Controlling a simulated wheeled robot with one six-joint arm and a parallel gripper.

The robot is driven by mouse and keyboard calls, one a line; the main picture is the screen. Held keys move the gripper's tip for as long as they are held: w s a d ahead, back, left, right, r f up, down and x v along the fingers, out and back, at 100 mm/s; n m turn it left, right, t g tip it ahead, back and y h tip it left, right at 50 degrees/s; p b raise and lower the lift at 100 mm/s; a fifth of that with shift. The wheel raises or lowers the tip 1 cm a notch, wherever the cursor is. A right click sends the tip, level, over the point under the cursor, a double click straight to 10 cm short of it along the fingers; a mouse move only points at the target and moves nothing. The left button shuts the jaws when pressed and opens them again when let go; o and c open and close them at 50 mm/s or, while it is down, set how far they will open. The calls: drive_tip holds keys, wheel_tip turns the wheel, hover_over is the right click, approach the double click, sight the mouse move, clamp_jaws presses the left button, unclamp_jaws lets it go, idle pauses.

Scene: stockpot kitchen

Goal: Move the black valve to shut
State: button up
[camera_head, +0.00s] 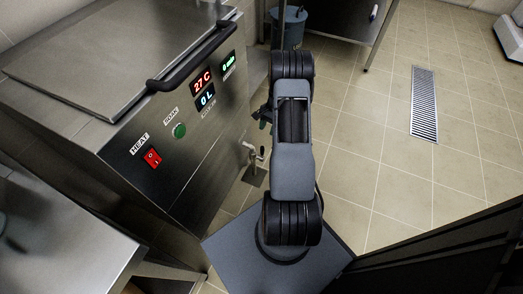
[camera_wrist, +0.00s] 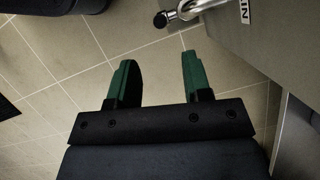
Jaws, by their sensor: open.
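A small metal tap (camera_head: 254,163) stands out low on the right side of the steel cooker, with a small dark part (camera_head: 262,151) at its top that looks like the black valve handle. In the wrist view a chrome piece with a black end (camera_wrist: 161,19) shows at the top, beside the cooker's side wall. The turn of the valve is hard to tell. My gripper (camera_wrist: 160,62) is open, its two green fingers apart with only floor tiles between them. The black end lies beyond the fingertips, not between them. In the head view my arm hides most of the gripper.
The steel cooker (camera_head: 190,110) has a lid, a black bar handle (camera_head: 190,58), displays, a green button and a red switch. A grey bucket (camera_head: 290,27) stands behind my arm. A floor grate (camera_head: 424,104) lies to the right, with clear tiles around it.

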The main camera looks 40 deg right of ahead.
drive_tip(key=b, duration=0.4)
hover_over(261, 156)
wheel_tip(261, 156, down, 12)
drive_tip(key=shift+s, duration=0.15)
drive_tip(key=shift+c, duration=0.3)
clamp_jaws()
